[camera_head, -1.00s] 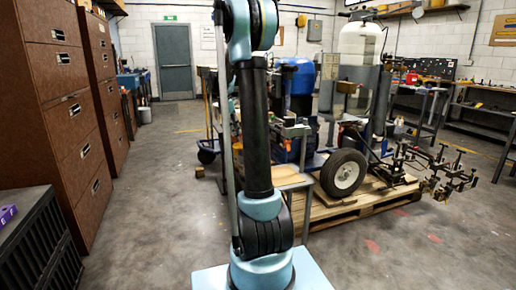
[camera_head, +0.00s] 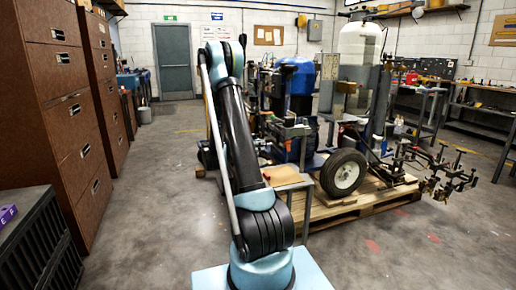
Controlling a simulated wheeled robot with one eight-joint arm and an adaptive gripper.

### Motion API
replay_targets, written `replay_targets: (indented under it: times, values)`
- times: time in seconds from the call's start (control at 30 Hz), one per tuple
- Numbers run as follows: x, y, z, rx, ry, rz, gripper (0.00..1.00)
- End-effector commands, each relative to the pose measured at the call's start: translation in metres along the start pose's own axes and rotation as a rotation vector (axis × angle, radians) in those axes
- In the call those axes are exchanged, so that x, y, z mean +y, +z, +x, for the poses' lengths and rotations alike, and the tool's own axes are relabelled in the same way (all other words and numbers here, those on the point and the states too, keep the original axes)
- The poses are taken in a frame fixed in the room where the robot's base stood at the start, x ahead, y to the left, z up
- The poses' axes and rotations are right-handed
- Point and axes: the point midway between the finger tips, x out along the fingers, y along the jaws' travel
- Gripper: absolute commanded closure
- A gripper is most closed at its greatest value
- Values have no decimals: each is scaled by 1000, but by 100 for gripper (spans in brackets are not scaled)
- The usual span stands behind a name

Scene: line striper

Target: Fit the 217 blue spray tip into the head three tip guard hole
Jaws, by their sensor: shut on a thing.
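My arm (camera_head: 245,145) stands in the middle of the head view, leaning to the left toward its top. My gripper does not show; the far end of the arm is hidden behind its own links. The line striper stands on a wooden pallet (camera_head: 330,214), with a black-tyred wheel (camera_head: 343,172) at its front. Several spray heads on a bar assembly (camera_head: 437,168) stick out at its right. I cannot tell head three or its tip guard hole at this size. The blue spray tip cannot be made out.
A small stand with a wooden top (camera_head: 284,176) is just right of my arm. Brown filing cabinets (camera_head: 62,110) and a dark crate (camera_head: 38,240) line the left. A workbench (camera_head: 480,108) stands at the back right. The floor (camera_head: 150,200) at the left is clear.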

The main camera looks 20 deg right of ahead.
Motion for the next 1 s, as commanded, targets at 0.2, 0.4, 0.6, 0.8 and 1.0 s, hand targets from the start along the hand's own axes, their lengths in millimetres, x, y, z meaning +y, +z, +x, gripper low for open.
replay_targets:
  times: [0.2,0.4,0.6,0.8,1.0]
  values:
    - [-4,1,1,-25,1,0,100]
    - [-3,1,10,-23,0,0,100]
    - [-3,2,24,-22,1,0,100]
    - [-3,2,40,-22,2,0,100]
    - [-3,2,52,-22,2,0,100]
